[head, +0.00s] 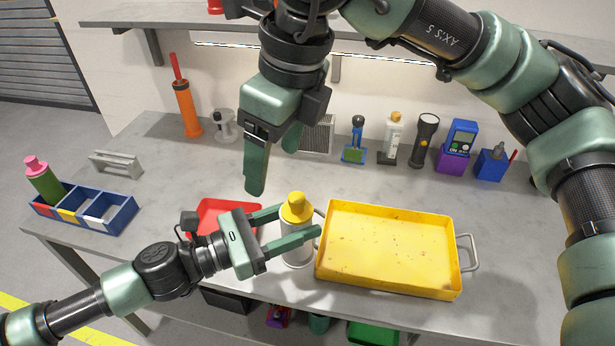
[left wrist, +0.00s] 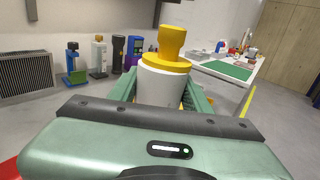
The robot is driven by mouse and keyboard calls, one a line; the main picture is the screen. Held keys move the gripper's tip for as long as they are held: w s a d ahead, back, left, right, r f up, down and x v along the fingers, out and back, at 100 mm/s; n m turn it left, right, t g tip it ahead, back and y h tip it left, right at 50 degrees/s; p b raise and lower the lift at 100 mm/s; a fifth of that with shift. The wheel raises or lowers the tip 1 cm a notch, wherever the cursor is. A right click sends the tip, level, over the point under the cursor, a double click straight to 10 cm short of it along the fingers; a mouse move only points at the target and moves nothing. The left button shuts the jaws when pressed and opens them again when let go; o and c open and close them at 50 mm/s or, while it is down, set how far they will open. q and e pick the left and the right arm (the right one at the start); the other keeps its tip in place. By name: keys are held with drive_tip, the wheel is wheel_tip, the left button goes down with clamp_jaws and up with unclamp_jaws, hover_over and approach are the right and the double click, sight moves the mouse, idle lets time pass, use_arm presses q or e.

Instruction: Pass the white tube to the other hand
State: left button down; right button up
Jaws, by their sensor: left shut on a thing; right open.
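The white tube (head: 296,250) with a yellow cap stands upright between the fingers of my left gripper (head: 299,226), which is shut on it. In the left wrist view the white tube (left wrist: 160,85) sits between the two green fingers with its yellow cap up. I cannot tell whether its base touches the table. My right gripper (head: 273,168) is open and empty, pointing down, above and a little left of the yellow cap in the head view.
A yellow tray (head: 388,287) with a handle lies right of the tube, and a red tray (head: 208,206) lies partly behind my left gripper. A blue divided bin (head: 118,222) holds a green bottle (head: 45,184) at left. Several tools line the table's back.

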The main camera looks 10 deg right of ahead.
sight(299, 200)
use_arm(q)
drive_tip(key=shift+d+r, duration=0.1)
drive_tip(key=shift+d, duration=0.1)
use_arm(e)
drive_tip(key=s+d+f+m+t, duration=0.1)
drive_tip(key=s+d+m+t, duration=0.15)
drive_tip(key=d, duration=0.25)
use_arm(q)
drive_tip(key=shift+a, duration=0.1)
use_arm(e)
drive_tip(key=shift+m+g+y, duration=0.25)
drive_tip(key=shift+m+y, duration=0.15)
drive_tip(key=shift+m, duration=0.05)
drive_tip(key=x, duration=1.2)
drive_tip(key=shift+w+d+f, duration=0.15)
drive_tip(key=shift+d+f, duration=0.05)
drive_tip(key=c, duration=1.5)
use_arm(q)
drive_tip(key=c, duration=0.6)
unclamp_jaws()
use_arm(e)
clamp_jaws()
